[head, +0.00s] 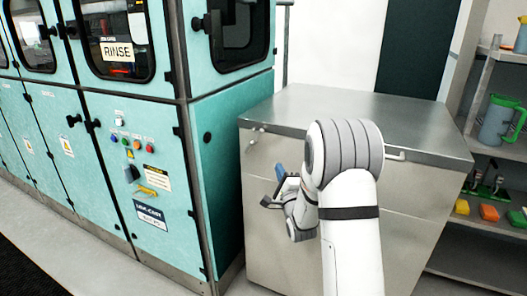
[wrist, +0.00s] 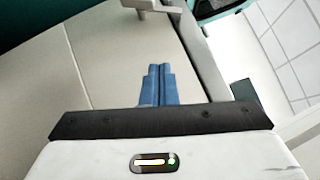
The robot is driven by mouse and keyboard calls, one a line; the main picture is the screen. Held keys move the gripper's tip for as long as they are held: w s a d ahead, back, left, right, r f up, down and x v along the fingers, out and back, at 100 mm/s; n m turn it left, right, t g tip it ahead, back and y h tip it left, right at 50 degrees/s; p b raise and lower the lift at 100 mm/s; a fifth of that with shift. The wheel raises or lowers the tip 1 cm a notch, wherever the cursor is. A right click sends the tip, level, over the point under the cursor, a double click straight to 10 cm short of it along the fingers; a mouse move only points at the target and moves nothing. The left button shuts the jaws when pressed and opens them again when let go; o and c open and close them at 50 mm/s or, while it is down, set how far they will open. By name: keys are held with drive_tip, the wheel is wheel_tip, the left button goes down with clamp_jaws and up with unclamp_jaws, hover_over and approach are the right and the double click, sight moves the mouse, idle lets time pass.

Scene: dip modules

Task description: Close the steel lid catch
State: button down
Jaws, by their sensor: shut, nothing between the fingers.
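The steel chest (head: 350,105) stands at centre right with a flat grey lid. A small steel lid catch (head: 256,131) is on its front near the left corner, just under the lid edge; its exact position is too small to tell. My gripper (head: 280,173) is below and to the right of the catch, in front of the chest, apart from it. In the wrist view, the blue fingers (wrist: 157,82) are together and empty. A pale metal fitting (wrist: 152,7), cut by the top edge, lies beyond them; I cannot tell for sure if it is the catch.
A teal rinse machine (head: 150,130) with buttons stands close on the left. A second handle (head: 396,155) is on the chest's front, right of my arm. Grey floor (head: 60,235) is clear at left.

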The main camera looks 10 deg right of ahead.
drive_tip(key=f+m+t, duration=0.1)
approach(254, 141)
drive_tip(key=w+d+r, duration=0.1)
drive_tip(key=w+d, duration=0.3)
drive_tip(key=d, duration=0.1)
drive_tip(key=shift+w+a+r+t+y, duration=0.3)
drive_tip(key=shift+w+a+r, duration=0.55)
drive_tip(key=shift+a+r, duration=0.2)
drive_tip(key=shift+w+a+r, duration=0.15)
drive_tip(key=shift+w+a, duration=0.1)
drive_tip(key=shift+a, duration=0.1)
drive_tip(key=shift+d, duration=0.15)
